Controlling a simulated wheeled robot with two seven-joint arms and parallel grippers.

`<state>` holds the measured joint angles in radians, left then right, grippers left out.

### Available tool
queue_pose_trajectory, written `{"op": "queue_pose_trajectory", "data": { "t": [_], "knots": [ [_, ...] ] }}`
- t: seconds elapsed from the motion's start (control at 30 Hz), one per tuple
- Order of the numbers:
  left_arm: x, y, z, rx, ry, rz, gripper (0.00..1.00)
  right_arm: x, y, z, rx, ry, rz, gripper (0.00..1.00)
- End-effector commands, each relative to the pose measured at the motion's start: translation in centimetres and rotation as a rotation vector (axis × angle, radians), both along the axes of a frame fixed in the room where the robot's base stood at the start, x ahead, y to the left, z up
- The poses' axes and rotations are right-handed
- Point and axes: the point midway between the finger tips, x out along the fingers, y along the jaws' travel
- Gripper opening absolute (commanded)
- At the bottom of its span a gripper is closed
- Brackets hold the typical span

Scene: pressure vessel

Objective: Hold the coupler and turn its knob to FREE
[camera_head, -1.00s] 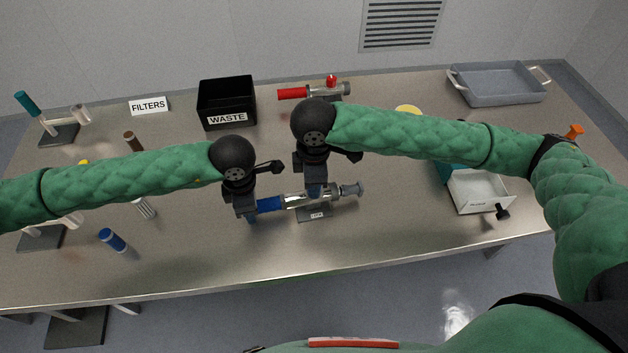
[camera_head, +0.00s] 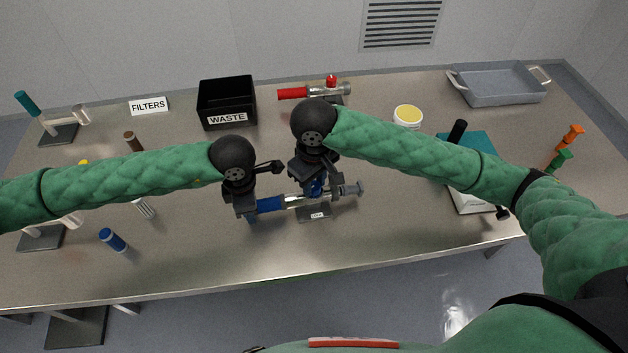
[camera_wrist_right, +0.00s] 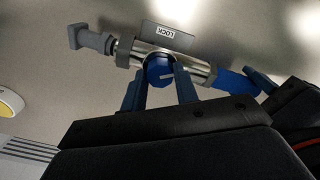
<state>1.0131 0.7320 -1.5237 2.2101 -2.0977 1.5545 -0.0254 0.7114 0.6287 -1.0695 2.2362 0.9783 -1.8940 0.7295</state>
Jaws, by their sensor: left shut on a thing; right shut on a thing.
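The coupler is a silver cylinder (camera_head: 293,201) with a blue handle (camera_head: 269,205) at its left end and a grey fitting (camera_head: 352,189) at its right. My left gripper (camera_head: 251,213) is shut on the blue handle. My right gripper (camera_head: 316,192) is over the middle of the coupler, shut on its blue knob. In the right wrist view the round blue knob (camera_wrist_right: 159,70) with a pale pointer line sits between the two fingers. A small plate (camera_wrist_right: 166,34) beside the coupler reads LOCK, upside down in that view.
A second coupler with a red handle (camera_head: 292,93) lies behind, near the black WASTE bin (camera_head: 226,101). A blue-capped cylinder (camera_head: 113,240) lies front left. A yellow-topped jar (camera_head: 407,115), a teal block (camera_head: 478,146) and a grey tray (camera_head: 497,84) are at right.

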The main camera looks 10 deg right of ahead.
Motion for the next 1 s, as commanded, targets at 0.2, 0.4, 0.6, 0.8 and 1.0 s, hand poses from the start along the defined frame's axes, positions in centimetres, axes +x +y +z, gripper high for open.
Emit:
{"op": "queue_pose_trajectory", "data": {
  "t": [0.2, 0.4, 0.6, 0.8, 1.0],
  "knots": [
    [0.00, -0.01, 0.01, -0.001, 0.000, 0.000, 0.00, -0.04, 0.04, -0.08, 0.000, 0.001, -0.116, 0.07],
    [0.00, -0.01, 0.01, 0.000, 0.000, 0.000, 0.00, -0.07, 0.04, -0.10, 0.000, 0.002, -0.174, 0.07],
    [0.00, -0.02, 0.01, -0.001, 0.000, 0.000, 0.00, -0.05, 0.02, -0.09, 0.000, 0.002, -0.194, 0.07],
    [0.00, -0.01, 0.01, 0.000, 0.000, 0.000, 0.00, -0.05, 0.02, -0.09, 0.000, 0.001, -0.195, 0.07],
    [0.00, -0.01, 0.01, 0.000, 0.000, 0.000, 0.00, -0.05, 0.02, -0.09, 0.000, 0.001, -0.195, 0.41]
  ]
}}
